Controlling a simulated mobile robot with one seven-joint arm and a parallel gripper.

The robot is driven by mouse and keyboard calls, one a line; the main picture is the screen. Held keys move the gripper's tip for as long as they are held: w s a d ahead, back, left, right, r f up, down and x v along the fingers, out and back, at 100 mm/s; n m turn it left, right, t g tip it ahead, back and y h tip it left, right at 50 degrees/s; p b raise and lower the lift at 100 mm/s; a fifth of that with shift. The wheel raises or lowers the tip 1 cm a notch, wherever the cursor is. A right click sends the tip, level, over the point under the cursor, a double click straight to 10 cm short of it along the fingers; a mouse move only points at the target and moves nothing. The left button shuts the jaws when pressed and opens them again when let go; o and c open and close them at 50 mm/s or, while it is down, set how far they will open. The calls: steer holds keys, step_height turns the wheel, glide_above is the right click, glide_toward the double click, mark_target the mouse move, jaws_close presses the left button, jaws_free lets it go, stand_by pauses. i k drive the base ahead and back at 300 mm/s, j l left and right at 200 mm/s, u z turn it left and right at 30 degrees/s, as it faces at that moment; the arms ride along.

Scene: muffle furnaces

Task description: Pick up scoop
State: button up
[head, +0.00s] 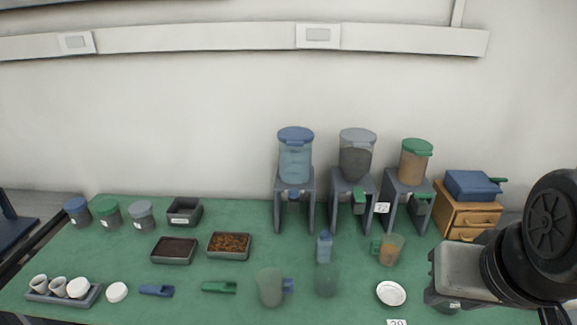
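Two small scoops lie on the green bench top in the head view. The blue scoop (157,291) lies at the front left, beside a white round lid. The green scoop (219,287) lies to its right, in front of the dark trays. Both lie flat and apart from other things. Dark round links of my arm show at the right edge, far to the right of both scoops. My gripper's fingers cannot be made out.
A tray with white cups (63,290) stands left of the blue scoop. A clear jug (270,287) stands right of the green scoop. Two filled trays (174,250) (229,245) lie behind. Hoppers on stands (294,200) line the back. Bare green surface lies between the scoops.

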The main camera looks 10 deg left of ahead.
mark_target(164, 290)
steer(key=j, duration=1.15)
steer(key=k+j+z, duration=0.1)
steer(key=j, duration=1.1)
